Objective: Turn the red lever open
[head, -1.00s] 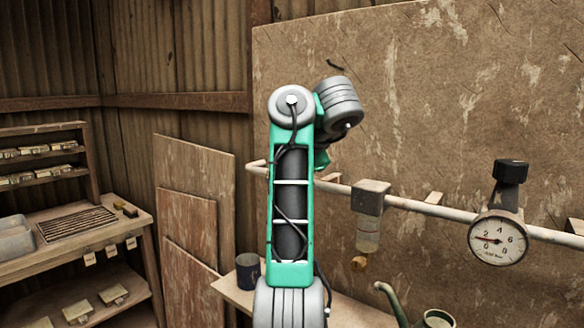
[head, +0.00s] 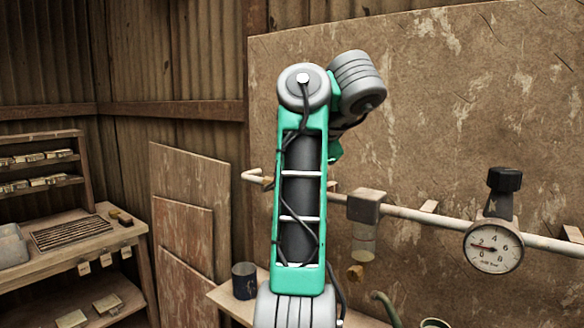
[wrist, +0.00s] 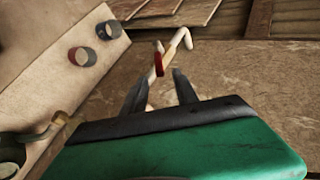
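The red lever (wrist: 159,58) shows in the wrist view as a short red handle on the pale pipe (wrist: 180,43), near the pipe's bent end. In the head view my arm stands in front of part of the pipe (head: 405,212), and I cannot make out the lever there. My gripper (wrist: 160,75) has its two dark fingers spread apart with nothing between them. The lever appears just beyond the fingertips, roughly in line with the gap. I cannot tell the exact distance. The head view does not show the fingers.
A pressure gauge (head: 493,246) with a black knob (head: 504,180) and a filter unit (head: 363,210) sit on the pipe. A dark cup (head: 245,281) stands on the bench below; the wrist view also shows a red cup (wrist: 81,56). Leaning boards (head: 188,215) and a shelf (head: 60,262) are left.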

